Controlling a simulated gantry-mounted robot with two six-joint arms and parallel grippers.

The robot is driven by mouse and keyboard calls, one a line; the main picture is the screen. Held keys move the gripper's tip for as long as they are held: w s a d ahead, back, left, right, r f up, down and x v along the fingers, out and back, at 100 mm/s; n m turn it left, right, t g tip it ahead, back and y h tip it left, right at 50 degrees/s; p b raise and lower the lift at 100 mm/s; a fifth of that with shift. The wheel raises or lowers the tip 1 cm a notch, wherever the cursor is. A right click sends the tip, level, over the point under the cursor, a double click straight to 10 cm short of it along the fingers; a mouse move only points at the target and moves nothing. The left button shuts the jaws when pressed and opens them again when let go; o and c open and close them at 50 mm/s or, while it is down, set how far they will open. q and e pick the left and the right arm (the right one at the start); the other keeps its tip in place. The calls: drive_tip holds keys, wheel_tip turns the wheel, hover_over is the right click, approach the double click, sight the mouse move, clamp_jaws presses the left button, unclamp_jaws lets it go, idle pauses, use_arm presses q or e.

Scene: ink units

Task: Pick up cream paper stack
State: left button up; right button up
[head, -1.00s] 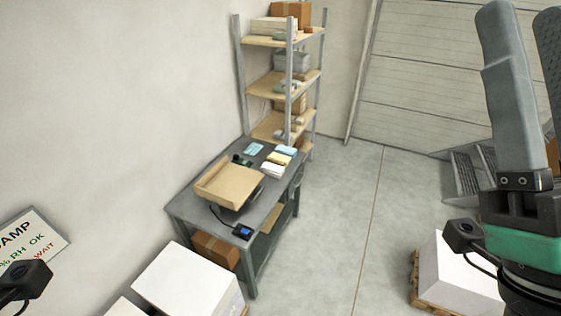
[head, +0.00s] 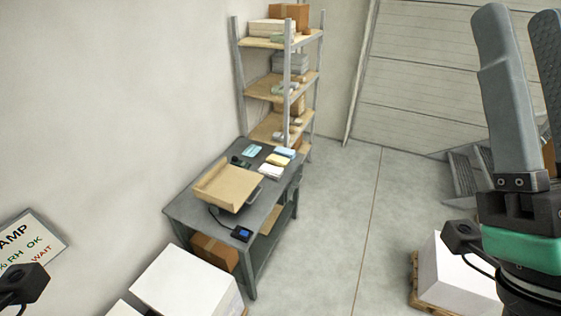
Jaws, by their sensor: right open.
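A small cream paper stack (head: 277,160) lies on the dark worktable (head: 268,206), near its far right side. It is between a white stack (head: 270,171) in front and a light blue stack (head: 285,152) behind. My right gripper (head: 519,20) is at the right edge of the head view, its two grey fingers pointing up and spread apart. It is empty and well away from the table. At the left edge only a small dark part of my left arm shows; its gripper fingers are out of the picture.
An open cardboard tray (head: 228,186) sits on the worktable, with a small device (head: 241,233) in front. A shelf rack (head: 280,87) stands behind. White paper blocks (head: 185,283) stand front left, and another on a pallet (head: 452,276) at right. The middle floor is clear.

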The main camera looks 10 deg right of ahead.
use_arm(q)
drive_tip(key=shift+o, duration=0.3)
drive_tip(key=o, duration=0.7)
drive_tip(key=shift+o, duration=0.2)
